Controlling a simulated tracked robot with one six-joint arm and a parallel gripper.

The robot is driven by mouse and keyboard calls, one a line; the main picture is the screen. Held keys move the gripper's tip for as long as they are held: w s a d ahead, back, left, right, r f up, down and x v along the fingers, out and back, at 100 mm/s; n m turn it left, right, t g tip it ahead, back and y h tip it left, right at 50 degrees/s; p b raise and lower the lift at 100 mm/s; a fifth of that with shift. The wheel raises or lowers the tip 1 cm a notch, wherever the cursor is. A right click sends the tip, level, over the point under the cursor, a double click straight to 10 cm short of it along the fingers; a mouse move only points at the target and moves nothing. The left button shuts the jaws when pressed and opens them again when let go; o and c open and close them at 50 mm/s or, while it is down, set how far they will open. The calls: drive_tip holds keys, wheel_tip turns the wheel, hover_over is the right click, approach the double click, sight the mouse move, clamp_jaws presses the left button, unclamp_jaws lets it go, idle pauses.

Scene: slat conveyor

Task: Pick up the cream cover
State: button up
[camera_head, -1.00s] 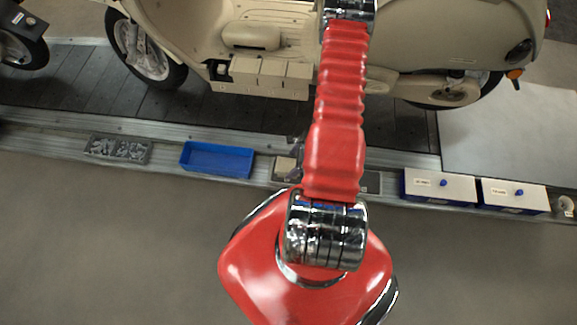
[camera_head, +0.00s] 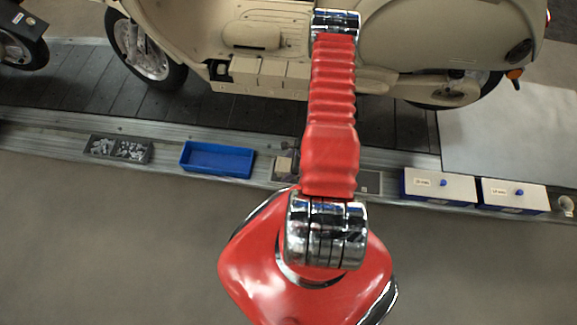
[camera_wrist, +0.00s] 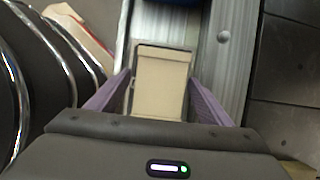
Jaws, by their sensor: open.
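The cream cover (camera_wrist: 160,88) is a flat, pale beige rectangular panel. In the wrist view it lies in a dark-rimmed holder (camera_wrist: 136,52), between the two purple fingers of my gripper (camera_wrist: 160,85). The fingers are apart, one on each side, and I cannot tell how far above it they are. In the head view a small part of the beige cover (camera_head: 283,165) shows left of my red arm. The arm hides the rest of it and most of my gripper there.
A blue bin (camera_head: 217,159) and a grey tray of small parts (camera_head: 118,149) stand left along the metal rail. Two white-topped drawer boxes (camera_head: 440,186) stand right. A cream scooter (camera_head: 265,60) stands on the slat conveyor (camera_head: 60,90) behind.

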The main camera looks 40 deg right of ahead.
sight(288, 165)
drive_tip(key=c, duration=1.1)
drive_tip(key=shift+c, duration=0.2)
drive_tip(key=shift+r, duration=5)
